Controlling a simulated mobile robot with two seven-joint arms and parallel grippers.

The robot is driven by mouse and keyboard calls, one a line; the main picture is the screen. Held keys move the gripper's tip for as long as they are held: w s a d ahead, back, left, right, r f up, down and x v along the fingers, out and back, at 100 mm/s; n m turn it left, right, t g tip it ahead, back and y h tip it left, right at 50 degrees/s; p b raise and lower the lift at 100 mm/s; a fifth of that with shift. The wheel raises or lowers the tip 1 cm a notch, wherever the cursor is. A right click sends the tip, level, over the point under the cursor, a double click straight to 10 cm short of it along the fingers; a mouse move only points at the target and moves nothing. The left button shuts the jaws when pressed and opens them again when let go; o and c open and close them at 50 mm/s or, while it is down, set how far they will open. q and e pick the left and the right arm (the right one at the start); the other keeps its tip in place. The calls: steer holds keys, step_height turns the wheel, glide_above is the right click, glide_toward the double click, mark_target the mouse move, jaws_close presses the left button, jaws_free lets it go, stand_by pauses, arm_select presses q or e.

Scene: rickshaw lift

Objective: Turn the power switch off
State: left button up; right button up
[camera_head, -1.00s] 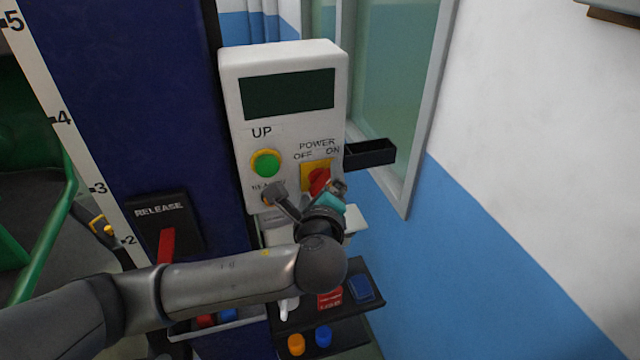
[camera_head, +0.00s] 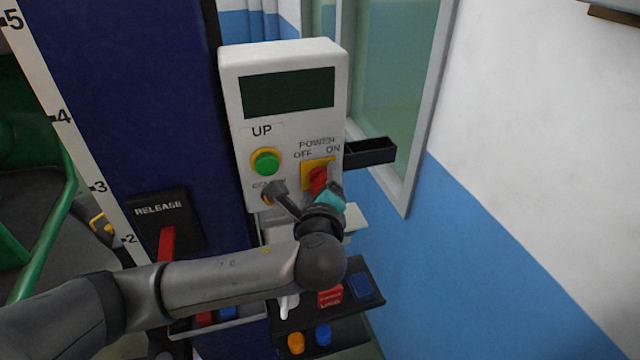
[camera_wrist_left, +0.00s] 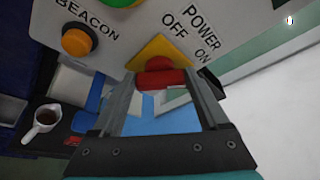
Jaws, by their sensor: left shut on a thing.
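The power switch is a red knob (camera_head: 318,180) on a yellow plate (camera_head: 314,166), low on the right of a white control box (camera_head: 283,105). OFF is printed at its upper left and ON at its upper right. In the head view the knob looks nearly upright, between the two labels. My left gripper (camera_head: 306,188) is at the knob, with one finger on each side. In the left wrist view the red knob (camera_wrist_left: 160,79) lies between the fingertips of the left gripper (camera_wrist_left: 161,84), which is shut on it. My right gripper is not in view.
The box also carries a dark display (camera_head: 288,93), a green UP button (camera_head: 265,162) and an orange BEACON button (camera_wrist_left: 77,41). A red RELEASE lever (camera_head: 166,248) is at the left. A black shelf (camera_head: 345,335) with small items is below. A blue and white wall stands right.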

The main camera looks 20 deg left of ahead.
arm_select(q)
steer(key=shift+f, duration=0.1)
steer(key=shift+f+n+t+y+b, duration=0.3)
steer(key=shift+n+t+b, duration=0.55)
steer(key=shift+n+b, duration=2.15)
steer(key=shift+f+n+t+y+b, duration=0.25)
steer(key=shift+n+t+b, duration=0.65)
steer(key=shift+n+b, duration=2.05)
steer(key=shift+f+n+t+y+b, duration=0.25)
steer(key=shift+n+t+b, duration=1)
steer(key=shift+b, duration=3)
steer(key=shift+r+n+g, duration=0.1)
steer(key=shift+n+g, duration=0.3)
steer(key=o, duration=1.2)
steer(key=shift+r, duration=0.1)
steer(key=shift+o, duration=0.2)
